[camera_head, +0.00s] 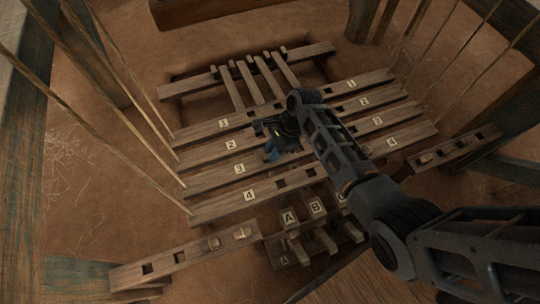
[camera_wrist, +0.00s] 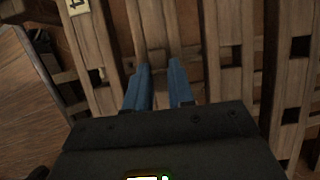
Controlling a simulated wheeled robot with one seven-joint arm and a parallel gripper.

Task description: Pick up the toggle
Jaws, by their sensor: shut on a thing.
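My gripper (camera_head: 271,153) is over the middle of the loom's numbered slats, near the slat marked 3, with its blue fingers pointing down. In the wrist view my gripper (camera_wrist: 160,82) has its two blue fingers a little apart, closed on a narrow thing. I take this to be the toggle; it is wood-coloured like the slats behind it, and its outline and lower end are hard to make out. I cannot tell whether it touches a slat.
Numbered slats (camera_head: 215,207) with square slots lie side by side. A left rail (camera_head: 190,254) and a right rail (camera_head: 455,150) carry small wooden pieces. Lettered blocks (camera_head: 290,219) stand in front. Cords and posts rise at both sides.

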